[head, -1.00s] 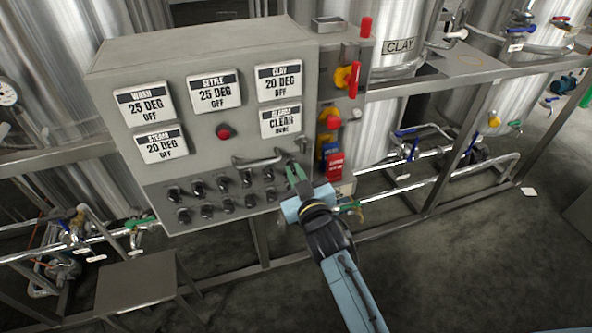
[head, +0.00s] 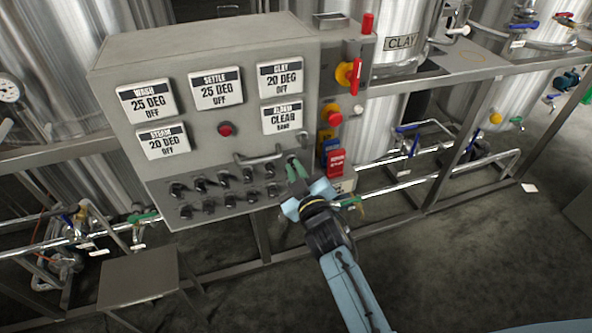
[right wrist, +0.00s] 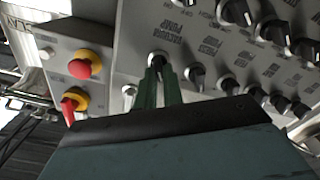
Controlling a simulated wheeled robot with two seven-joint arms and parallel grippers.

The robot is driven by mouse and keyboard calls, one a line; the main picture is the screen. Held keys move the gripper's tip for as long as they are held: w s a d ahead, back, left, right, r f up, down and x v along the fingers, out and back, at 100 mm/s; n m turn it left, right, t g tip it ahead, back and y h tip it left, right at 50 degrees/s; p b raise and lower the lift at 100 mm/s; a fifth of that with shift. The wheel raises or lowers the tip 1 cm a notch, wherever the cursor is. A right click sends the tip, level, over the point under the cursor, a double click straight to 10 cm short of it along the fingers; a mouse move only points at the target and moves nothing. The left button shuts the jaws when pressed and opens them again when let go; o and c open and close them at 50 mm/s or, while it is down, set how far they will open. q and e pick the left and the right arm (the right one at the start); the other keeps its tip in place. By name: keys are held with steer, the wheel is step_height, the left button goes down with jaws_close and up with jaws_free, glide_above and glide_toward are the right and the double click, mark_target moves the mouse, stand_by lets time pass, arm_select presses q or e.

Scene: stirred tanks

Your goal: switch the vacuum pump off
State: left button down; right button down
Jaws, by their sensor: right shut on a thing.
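The vacuum pump switch is a small black rotary knob (right wrist: 158,58) on the grey control panel (head: 245,60), under a label that reads upside down as vacuum pump in the right wrist view. My right gripper (head: 293,163) has its green fingers at the panel's lower right corner. In the right wrist view the fingers (right wrist: 157,72) are shut on this knob and hide most of it, so its pointer direction cannot be told. My left gripper is not in view.
Several other black knobs (head: 222,179) sit in rows beside the gripped one. A metal bar handle (head: 258,158) is just left of my fingers. Open floor lies at the lower right.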

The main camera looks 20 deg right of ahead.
steer(key=c, duration=1.5)
jaws_free()
steer(key=s, duration=1.3)
steer(key=shift+s+d, duration=0.2)
steer(key=shift+d, duration=0.05)
